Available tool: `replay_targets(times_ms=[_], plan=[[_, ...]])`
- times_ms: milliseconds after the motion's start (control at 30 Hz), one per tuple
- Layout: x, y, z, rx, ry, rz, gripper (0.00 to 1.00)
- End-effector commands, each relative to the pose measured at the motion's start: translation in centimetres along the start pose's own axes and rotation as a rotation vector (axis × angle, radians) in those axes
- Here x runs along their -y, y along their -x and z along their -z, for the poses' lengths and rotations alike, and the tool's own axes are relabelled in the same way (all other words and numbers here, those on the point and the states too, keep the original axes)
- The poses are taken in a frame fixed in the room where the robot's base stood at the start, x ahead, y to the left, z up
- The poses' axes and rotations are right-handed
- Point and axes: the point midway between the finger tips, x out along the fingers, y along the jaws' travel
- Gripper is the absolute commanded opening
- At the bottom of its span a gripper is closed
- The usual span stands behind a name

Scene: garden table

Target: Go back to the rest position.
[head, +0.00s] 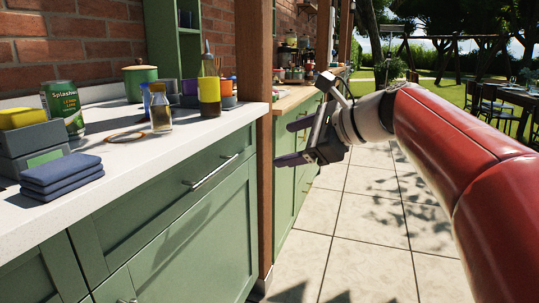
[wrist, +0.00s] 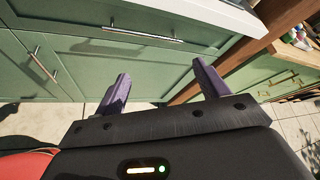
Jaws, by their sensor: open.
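My gripper (head: 288,143) is held in the air in front of the green cabinets, beside the wooden post. In the wrist view my gripper (wrist: 163,88) shows two purple fingers spread wide apart with nothing between them. Beyond the fingers are green cabinet fronts (wrist: 110,70) with metal handles and a strip of floor. My red arm reaches in from the right in the head view.
The white counter (head: 150,165) holds folded blue cloths (head: 62,173), a green can (head: 62,108), a yellow bottle (head: 209,90) and a small glass bottle (head: 161,112). A wooden post (head: 264,200) stands close to my gripper. The tiled floor (head: 370,220) is clear.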

Motion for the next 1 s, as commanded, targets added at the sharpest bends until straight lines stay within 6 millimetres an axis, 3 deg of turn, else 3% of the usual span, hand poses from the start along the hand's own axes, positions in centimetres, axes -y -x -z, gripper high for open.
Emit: replay_targets(times_ms=[167,300,400,500,600,700,1000], plan=[[-7.3,1.6,3.0,-0.236,0.389,-0.111,0.73],[-15.2,4.9,7.7,-0.438,0.862,-0.323,0.73],[-20.1,7.6,11.2,-0.523,1.186,-0.512,0.73],[-23.6,9.7,14.0,-0.555,1.441,-0.679,0.73],[-25.8,10.9,15.9,-0.558,1.607,-0.798,0.73],[-26.7,11.5,16.9,-0.556,1.689,-0.859,0.73],[-26.8,11.5,17.0,-0.555,1.697,-0.866,0.73]])
